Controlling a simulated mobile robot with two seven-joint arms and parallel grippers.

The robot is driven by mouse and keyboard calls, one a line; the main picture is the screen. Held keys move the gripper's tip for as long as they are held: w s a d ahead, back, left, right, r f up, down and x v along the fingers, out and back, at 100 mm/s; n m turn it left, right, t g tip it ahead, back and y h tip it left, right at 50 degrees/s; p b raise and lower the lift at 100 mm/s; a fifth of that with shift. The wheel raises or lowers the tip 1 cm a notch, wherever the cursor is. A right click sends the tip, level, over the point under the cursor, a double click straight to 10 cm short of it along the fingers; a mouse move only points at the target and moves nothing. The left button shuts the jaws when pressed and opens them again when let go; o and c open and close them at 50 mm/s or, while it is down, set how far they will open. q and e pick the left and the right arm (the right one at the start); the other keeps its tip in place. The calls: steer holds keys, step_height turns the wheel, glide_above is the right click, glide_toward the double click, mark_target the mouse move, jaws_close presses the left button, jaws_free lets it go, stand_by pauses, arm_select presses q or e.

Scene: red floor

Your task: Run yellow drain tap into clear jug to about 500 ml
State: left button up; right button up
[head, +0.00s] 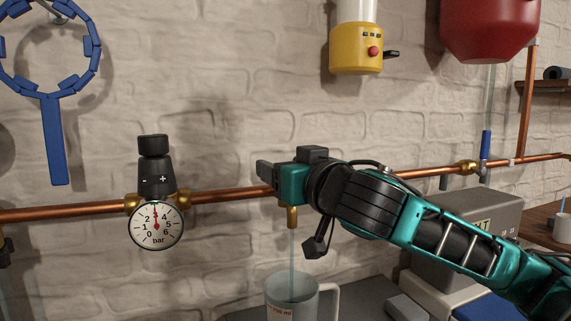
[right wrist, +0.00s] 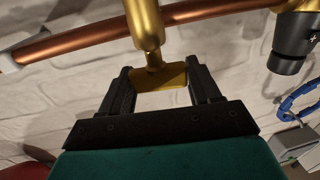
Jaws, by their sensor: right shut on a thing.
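The brass-yellow drain tap (head: 292,216) hangs from the copper pipe, its spout pointing down. A thin pale stream (head: 292,250) runs from the spout into the clear jug (head: 277,293), which stands upright below with its handle at the right. Red print shows on its front; its lower part is cut off, so I cannot read the level. My right gripper (head: 282,180) is at the tap, hiding its upper part. In the right wrist view my right gripper (right wrist: 165,88) is shut on the flat yellow tap handle (right wrist: 160,77). My left gripper is not in view.
A pressure gauge (head: 156,225) with a black regulator sits on the copper pipe (head: 230,193) to the left. A blue ring tool (head: 55,135) hangs upper left. A yellow device (head: 357,50) and red vessel (head: 490,30) are on the wall above. A grey box (head: 465,225) stands right, behind my arm.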

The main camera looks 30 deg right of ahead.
steer(key=shift+a+m+h+p, duration=0.1)
steer(key=shift+m+h+p, duration=0.25)
steer(key=shift+h, duration=0.35)
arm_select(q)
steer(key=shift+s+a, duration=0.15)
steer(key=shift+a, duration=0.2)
arm_select(e)
steer(key=shift+m+h, duration=0.35)
steer(key=shift+h, duration=0.05)
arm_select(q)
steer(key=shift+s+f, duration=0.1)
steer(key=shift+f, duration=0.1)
arm_select(e)
steer(key=shift+g, duration=0.3)
steer(key=shift+f, duration=0.1)
steer(key=o, duration=1)
steer(key=shift+c, duration=0.2)
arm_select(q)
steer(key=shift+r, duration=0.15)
